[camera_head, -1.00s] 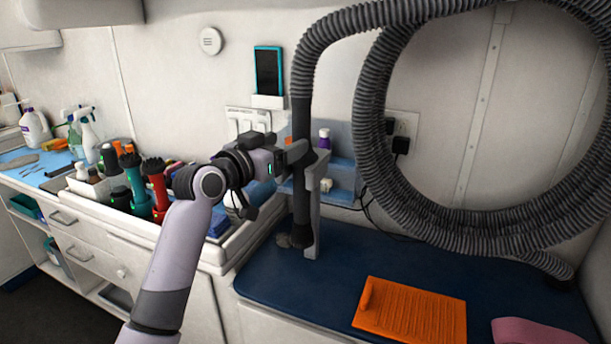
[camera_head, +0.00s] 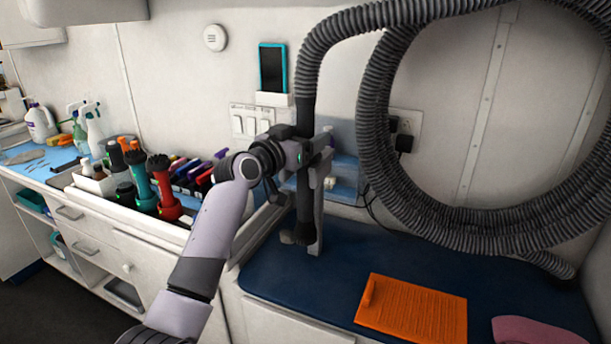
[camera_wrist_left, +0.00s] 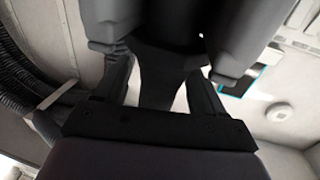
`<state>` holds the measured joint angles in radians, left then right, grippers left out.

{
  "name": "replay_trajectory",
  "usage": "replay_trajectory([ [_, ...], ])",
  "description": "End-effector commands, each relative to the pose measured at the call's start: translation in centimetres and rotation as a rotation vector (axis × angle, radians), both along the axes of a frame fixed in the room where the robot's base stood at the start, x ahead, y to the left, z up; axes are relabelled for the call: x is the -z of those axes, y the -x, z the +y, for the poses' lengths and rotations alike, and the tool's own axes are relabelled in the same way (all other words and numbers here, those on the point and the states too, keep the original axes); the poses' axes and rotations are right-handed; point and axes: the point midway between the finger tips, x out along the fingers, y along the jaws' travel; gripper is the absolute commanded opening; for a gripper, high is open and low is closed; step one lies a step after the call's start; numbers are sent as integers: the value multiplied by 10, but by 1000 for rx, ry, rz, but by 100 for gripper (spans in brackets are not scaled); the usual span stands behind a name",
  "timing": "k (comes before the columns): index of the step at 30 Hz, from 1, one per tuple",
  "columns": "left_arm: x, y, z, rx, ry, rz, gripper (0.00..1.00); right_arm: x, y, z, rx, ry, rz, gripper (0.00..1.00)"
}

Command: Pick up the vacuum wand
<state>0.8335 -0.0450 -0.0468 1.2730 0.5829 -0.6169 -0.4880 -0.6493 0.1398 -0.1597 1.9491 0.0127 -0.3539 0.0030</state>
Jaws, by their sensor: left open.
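The vacuum wand (camera_head: 305,208) is a dark upright tube on the end of a ribbed grey hose, standing against a grey holder post (camera_head: 318,215) on the blue bench top. My left gripper (camera_head: 308,152) is at the wand's upper-middle part and covers some of it. In the left wrist view the dark wand (camera_wrist_left: 158,78) lies between the two spread fingers, which look open. Whether a finger touches it I cannot tell. My right gripper is not in view.
The hose (camera_head: 372,120) hangs in large coils to the right. A tray (camera_head: 150,225) of clippers and bottles stands left of the wand. An orange mat (camera_head: 412,310) lies on the blue bench top (camera_head: 350,262).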

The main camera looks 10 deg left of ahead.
Motion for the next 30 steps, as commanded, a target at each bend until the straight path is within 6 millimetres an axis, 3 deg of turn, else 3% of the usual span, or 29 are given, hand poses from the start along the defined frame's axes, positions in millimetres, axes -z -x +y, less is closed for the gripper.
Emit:
replay_trajectory([
  [1, 0, 0, 0, 0, 0, 0, 70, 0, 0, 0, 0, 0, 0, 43],
  [6, 0, 0, 0, 0, 0, 0, 15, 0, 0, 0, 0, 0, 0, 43],
  [7, 0, 0, 0, 0, 0, 0, 9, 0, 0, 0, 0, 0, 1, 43],
  [20, -7, 3, 1, -1, -1, -7, 9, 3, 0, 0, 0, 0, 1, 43],
  [30, -53, 4, 2, -1, -1, -10, 9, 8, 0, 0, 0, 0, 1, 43],
])
